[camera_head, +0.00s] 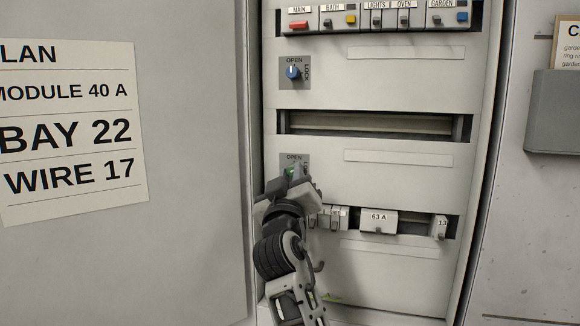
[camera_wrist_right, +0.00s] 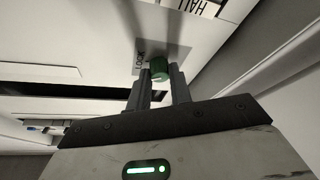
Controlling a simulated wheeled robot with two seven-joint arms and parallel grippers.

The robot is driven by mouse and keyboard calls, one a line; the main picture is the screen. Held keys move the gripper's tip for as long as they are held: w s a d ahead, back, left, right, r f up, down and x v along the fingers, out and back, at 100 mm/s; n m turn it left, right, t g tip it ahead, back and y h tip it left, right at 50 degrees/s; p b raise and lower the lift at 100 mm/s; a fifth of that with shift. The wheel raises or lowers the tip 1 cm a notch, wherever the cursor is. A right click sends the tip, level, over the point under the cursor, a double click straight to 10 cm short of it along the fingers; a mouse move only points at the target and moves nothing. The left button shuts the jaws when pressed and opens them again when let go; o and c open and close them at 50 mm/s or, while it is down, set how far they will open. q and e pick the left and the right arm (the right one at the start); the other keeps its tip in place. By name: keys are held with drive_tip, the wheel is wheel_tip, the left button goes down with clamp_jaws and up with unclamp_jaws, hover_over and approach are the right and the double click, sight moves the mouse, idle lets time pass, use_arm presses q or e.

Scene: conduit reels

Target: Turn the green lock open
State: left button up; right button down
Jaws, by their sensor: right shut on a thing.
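The green lock (camera_head: 290,172) is a small knob on a grey plate marked OPEN and LOCK, on the cabinet panel at mid height in the head view. My right gripper (camera_head: 289,184) is in front of it and covers most of it. In the right wrist view the green lock (camera_wrist_right: 159,68) sits between the two fingertips of my right gripper (camera_wrist_right: 160,78), which is shut on it. The word LOCK shows beside it. Which way the knob points is hidden. My left gripper is not in view.
A blue lock (camera_head: 293,72) sits on a like plate above. A row of coloured switches (camera_head: 375,18) runs along the top. An empty slot (camera_head: 370,124) lies between, and modules (camera_head: 378,221) sit lower right. A paper sign (camera_head: 70,130) hangs at left, a grey holder (camera_head: 555,112) at right.

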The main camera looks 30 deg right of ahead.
drive_tip(key=n+y, duration=0.2)
drive_tip(key=n, duration=0.2)
drive_tip(key=n+y, duration=0.1)
drive_tip(key=n, duration=0.3)
drive_tip(key=shift+s+d+r+y, duration=0.1)
drive_tip(key=shift+r+y, duration=0.1)
drive_tip(key=shift+y, duration=0.2)
drive_tip(key=n+y, duration=0.1)
drive_tip(key=n, duration=0.2)
drive_tip(key=n+g, duration=0.1)
drive_tip(key=n, duration=0.2)
drive_tip(key=shift+r+y, duration=0.1)
drive_tip(key=shift+y, duration=0.3)
drive_tip(key=shift+n, duration=0.3)
drive_tip(key=c, duration=1.3)
unclamp_jaws()
